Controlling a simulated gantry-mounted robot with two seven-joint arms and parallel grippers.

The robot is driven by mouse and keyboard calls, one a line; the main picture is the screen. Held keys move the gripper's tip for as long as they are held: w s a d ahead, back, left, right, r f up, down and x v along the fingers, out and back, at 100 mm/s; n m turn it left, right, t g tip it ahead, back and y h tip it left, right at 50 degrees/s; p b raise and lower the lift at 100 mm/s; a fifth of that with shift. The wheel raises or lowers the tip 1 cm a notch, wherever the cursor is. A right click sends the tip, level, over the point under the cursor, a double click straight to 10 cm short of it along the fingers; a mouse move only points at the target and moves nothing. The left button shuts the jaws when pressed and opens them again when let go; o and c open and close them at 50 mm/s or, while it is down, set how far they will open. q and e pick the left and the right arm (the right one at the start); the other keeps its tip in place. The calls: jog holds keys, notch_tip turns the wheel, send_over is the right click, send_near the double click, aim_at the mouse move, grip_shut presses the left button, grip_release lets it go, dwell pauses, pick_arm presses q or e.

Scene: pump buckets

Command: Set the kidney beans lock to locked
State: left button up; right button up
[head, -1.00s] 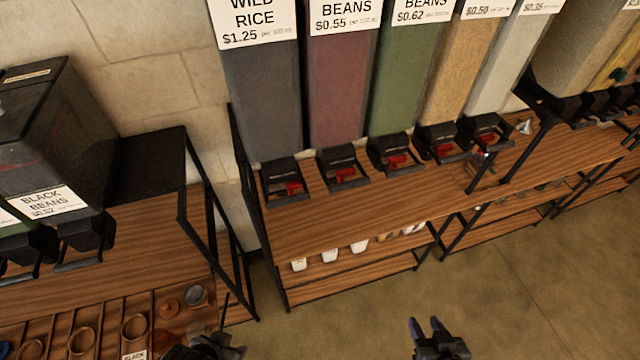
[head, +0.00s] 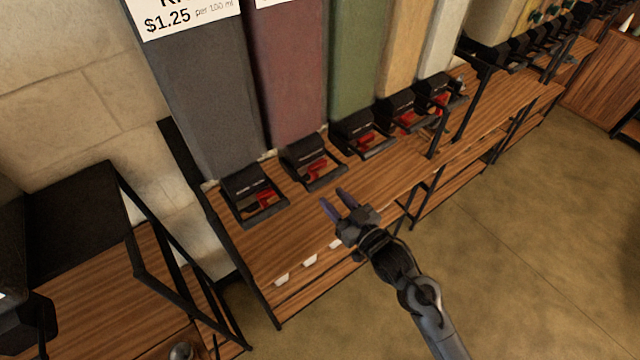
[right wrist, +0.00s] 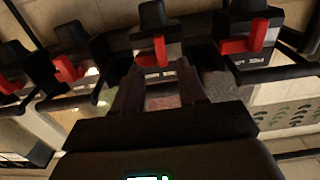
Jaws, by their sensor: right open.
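The dark red bin (head: 285,75), second from the left, is probably the kidney beans; its sign is mostly cut off. Its black dispenser (head: 304,152) has a red lock lever (head: 318,168); I cannot tell its setting. My right gripper (head: 334,200) is open and empty, in front of and just below this dispenser, apart from it. In the right wrist view, a red lever (right wrist: 152,50) on a black dispenser shows between and beyond the open fingers (right wrist: 158,78). I cannot be sure which bin that lever belongs to. My left gripper is not in view.
Similar dispensers flank it: the wild rice one (head: 252,190) on the left, the green bin's (head: 360,132) on the right. A wooden shelf (head: 262,248) with a black frame runs below. White cups stand underneath. The floor (head: 520,250) at the right is clear.

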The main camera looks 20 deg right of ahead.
jog(key=shift+p+x, duration=0.45)
jog(key=shift+x, duration=2.4)
jog(key=shift+c, duration=0.3)
grip_shut()
